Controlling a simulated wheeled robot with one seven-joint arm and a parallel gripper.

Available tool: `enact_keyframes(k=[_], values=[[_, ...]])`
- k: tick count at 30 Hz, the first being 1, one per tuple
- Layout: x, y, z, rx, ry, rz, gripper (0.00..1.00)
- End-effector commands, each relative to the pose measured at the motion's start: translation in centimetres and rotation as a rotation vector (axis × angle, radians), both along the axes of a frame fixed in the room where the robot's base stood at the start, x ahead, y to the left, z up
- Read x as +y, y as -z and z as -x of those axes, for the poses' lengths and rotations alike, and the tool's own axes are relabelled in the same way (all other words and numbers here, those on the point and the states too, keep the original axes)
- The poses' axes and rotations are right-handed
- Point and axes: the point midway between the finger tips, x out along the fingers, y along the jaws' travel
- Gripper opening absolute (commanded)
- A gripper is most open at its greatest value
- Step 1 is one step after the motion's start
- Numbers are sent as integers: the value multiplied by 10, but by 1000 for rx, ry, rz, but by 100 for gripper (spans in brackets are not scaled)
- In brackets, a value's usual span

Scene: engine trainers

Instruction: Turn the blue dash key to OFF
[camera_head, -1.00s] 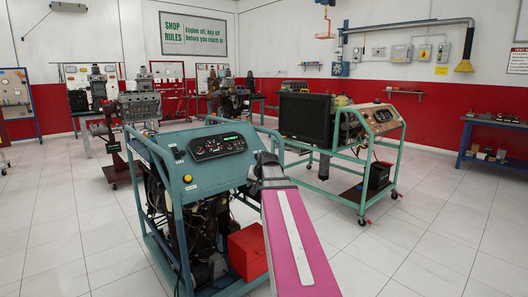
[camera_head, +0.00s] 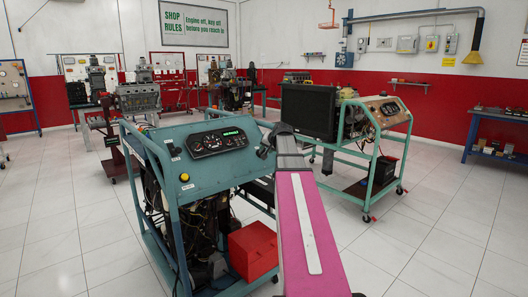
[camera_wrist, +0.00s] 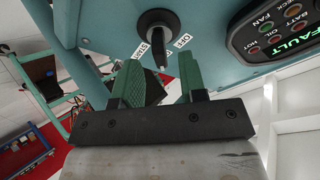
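The key switch (camera_wrist: 157,22) is a round black boss on the teal-blue dash (camera_wrist: 215,50), at the top centre of the wrist view. Its narrow key points down the picture, between the START (camera_wrist: 157,48) and OFF (camera_wrist: 182,41) labels. My gripper (camera_wrist: 162,78) is open, with green fingers to either side of the key's end. No contact shows. In the head view my gripper (camera_head: 268,141) is at the right edge of the dash (camera_head: 172,165); I cannot make out the key there.
A gauge cluster (camera_head: 218,141) is on the dash; its FAULT display shows in the wrist view (camera_wrist: 292,42). A yellow knob (camera_head: 184,177) is at the panel's left. A red box (camera_head: 252,250) sits low in the frame. Another trainer (camera_head: 385,110) stands to the right.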

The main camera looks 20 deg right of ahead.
Motion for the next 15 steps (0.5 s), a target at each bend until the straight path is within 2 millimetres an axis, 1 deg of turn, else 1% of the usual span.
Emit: enact_keyframes(k=[1,6,10,15], values=[[1,6,-9,1,0,0,38],[3,18,-23,1,-1,1,38],[4,22,-28,0,-1,1,38],[5,23,-28,0,-1,1,38]])
